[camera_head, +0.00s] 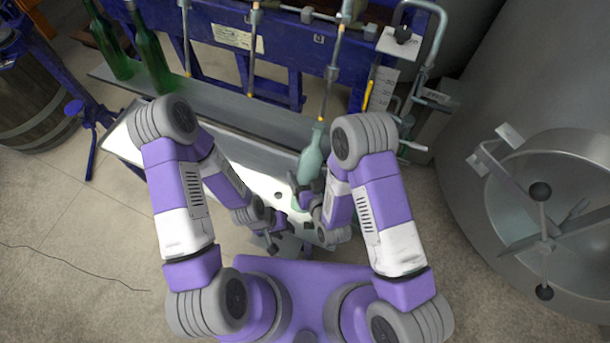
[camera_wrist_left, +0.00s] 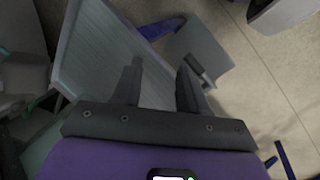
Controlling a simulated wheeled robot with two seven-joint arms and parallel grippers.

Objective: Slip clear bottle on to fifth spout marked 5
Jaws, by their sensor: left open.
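The clear bottle (camera_head: 311,158) is pale greenish glass and leans slightly, neck up. Its mouth is at the lower tip of the rightmost visible spout (camera_head: 323,106); whether the tip is inside the neck is too small to tell. The number 5 is not readable. My right gripper (camera_head: 306,194) is at the bottle's lower body and appears closed around it, partly hidden by my arm. My left gripper (camera_head: 276,232) is open and empty, below and left of the bottle. Its two spread fingers also show in the left wrist view (camera_wrist_left: 161,70).
Two green bottles (camera_head: 151,52) stand at the left of the blue filler frame (camera_head: 285,50). A grey shelf (camera_head: 235,103) runs below the spouts. A yellow marker (camera_head: 368,95) is right of the bottle. A steel tank (camera_head: 470,110) stands at right, a barrel (camera_head: 35,105) at left.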

